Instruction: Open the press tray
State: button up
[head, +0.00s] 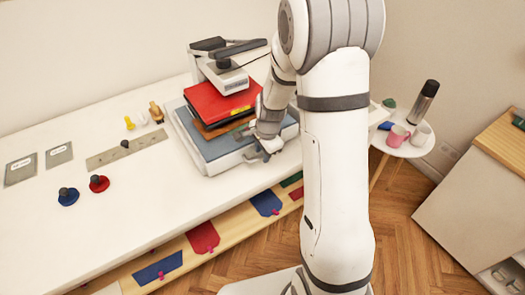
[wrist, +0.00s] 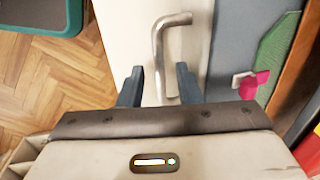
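The press (head: 205,155) stands on the white table, a white base with a grey-blue top bearing a stack with a red item (head: 215,100) uppermost. In the wrist view, a bent metal handle (wrist: 158,45) sticks out from the white front (wrist: 125,35) beside the grey-blue surface (wrist: 235,45). My gripper (wrist: 159,85) is open, one finger on each side of the handle's near end, with gaps visible on both sides. In the head view my gripper (head: 262,154) is at the press's front right edge. My arm hides the press's right part.
Knobbed blue (head: 68,196) and red (head: 99,183) pieces lie on the table at left. A shelf below (head: 175,250) holds coloured fabric pieces. A round side table (head: 408,148) with mugs and a flask stands at right. A cabinet (head: 480,205) is farther right.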

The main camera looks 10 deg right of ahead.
grip_shut()
